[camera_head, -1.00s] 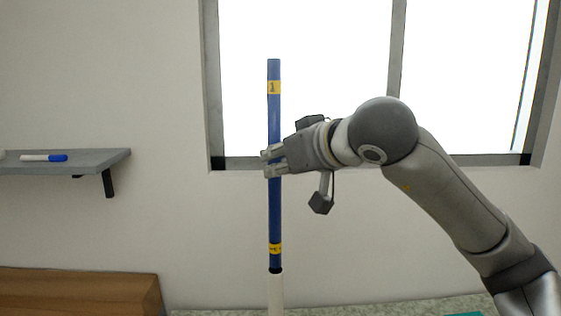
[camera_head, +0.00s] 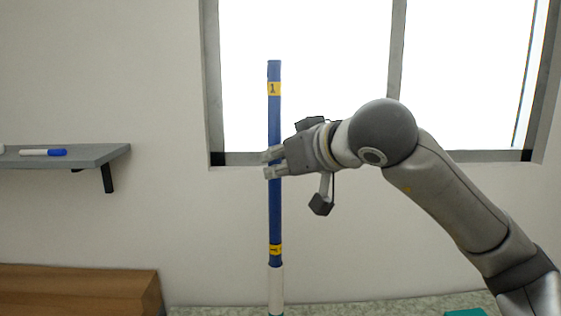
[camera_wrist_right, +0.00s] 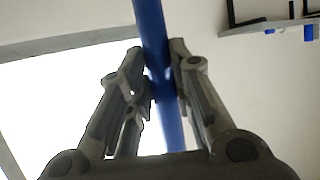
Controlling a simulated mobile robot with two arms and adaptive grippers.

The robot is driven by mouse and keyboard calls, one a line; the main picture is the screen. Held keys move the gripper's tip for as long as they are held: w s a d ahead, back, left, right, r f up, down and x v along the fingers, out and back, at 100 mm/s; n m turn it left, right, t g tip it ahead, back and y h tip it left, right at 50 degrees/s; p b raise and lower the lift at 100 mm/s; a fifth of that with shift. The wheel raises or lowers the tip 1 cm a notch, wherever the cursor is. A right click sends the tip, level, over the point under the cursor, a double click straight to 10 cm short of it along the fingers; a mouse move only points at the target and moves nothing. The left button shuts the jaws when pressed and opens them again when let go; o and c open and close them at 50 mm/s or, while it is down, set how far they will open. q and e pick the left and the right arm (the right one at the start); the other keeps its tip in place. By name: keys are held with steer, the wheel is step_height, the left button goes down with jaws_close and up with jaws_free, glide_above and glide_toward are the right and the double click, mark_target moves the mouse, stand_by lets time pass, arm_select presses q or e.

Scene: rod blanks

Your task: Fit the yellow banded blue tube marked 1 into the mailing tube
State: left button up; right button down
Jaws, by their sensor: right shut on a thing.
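The blue tube (camera_head: 275,215) stands upright, with a yellow band marked 1 (camera_head: 274,89) near its top and another yellow band (camera_head: 275,250) near its lower end. My right gripper (camera_head: 270,164) is shut on it around mid-length, coming from the right. In the right wrist view the blue tube (camera_wrist_right: 151,30) passes between the two fingers. The white mailing tube (camera_head: 275,290) stands upright directly below. The blue tube's lower end meets its mouth and its dark tip is hidden, seemingly just inside; the depth cannot be told. My left gripper is out of view.
A grey wall shelf (camera_head: 100,155) with a blue-capped marker (camera_head: 45,152) is at the left. A wooden block (camera_head: 80,290) lies at lower left. A window is behind the tube. A green item (camera_head: 465,313) shows at the bottom edge. Space around the tube looks clear.

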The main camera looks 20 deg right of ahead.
mark_target(278, 256)
steer(key=shift+f+b, duration=8.35)
steer(key=shift+f, duration=1.3)
steer(key=c, duration=1.2)
jaws_free()
steer(key=shift+f, duration=0.1)
